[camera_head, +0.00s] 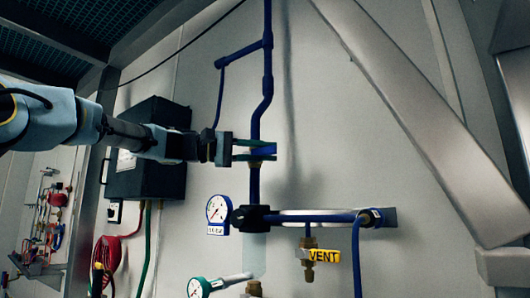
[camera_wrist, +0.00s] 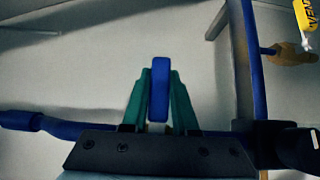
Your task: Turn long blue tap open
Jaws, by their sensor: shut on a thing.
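The long blue tap handle (camera_wrist: 159,92) stands between the two green fingers of my gripper (camera_wrist: 159,100) in the wrist view. In the head view my gripper (camera_head: 262,150) reaches in from the left and is shut on the blue handle (camera_head: 264,151), in front of the vertical blue pipe (camera_head: 267,85). The fingers cover part of the handle and the pipe behind it. How the tap joins the pipe is hidden.
A pressure gauge (camera_head: 218,210) and a horizontal pipe (camera_head: 310,216) sit below my gripper. A yellow VENT tag (camera_head: 324,256) hangs under it. A dark box (camera_head: 150,150) is on the wall behind my arm. A broad metal beam (camera_head: 430,130) slants down at right.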

